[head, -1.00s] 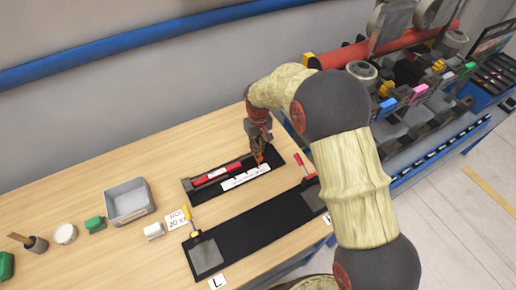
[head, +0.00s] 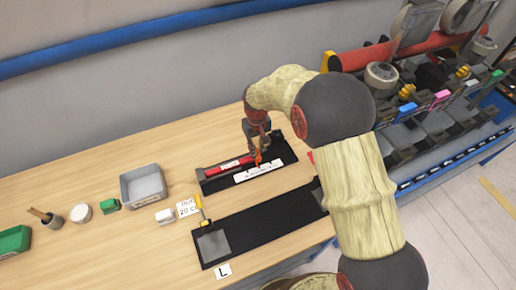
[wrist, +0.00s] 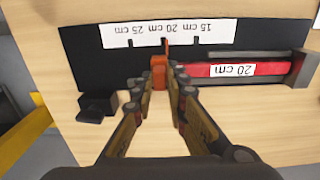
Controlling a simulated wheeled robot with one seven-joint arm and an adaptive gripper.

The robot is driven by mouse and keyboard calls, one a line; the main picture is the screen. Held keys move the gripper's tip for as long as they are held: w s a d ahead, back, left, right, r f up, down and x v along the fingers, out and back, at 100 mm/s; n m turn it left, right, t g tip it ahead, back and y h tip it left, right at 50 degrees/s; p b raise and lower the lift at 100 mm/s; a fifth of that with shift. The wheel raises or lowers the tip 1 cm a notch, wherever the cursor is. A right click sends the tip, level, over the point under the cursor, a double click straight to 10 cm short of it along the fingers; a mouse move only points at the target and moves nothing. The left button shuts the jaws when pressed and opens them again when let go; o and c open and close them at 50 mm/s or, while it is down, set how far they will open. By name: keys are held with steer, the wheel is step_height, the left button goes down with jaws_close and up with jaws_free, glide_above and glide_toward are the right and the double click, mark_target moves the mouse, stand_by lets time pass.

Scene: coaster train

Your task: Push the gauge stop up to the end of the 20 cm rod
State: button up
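The orange gauge stop (wrist: 159,73) sits on the black gauge, its thin pointer near the middle mark of the white 15/20/25 cm scale (wrist: 120,36) in the wrist view. My gripper (wrist: 160,78) straddles the stop, one finger on each side, and looks shut on it. The red rod labelled 20 cm (wrist: 205,70) lies right of the stop, its far end by a grey end block (wrist: 302,69). My right finger covers the rod's near end, so any gap to the stop is hidden. In the head view my gripper (head: 258,152) is over the gauge (head: 284,150).
Machinery with coloured tabs (head: 430,110) stands to the right.

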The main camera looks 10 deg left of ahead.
steer(key=o, duration=0.4)
steer(key=shift+c, duration=0.2)
step_height(320, 180, up, 12)
stand_by(0.5)
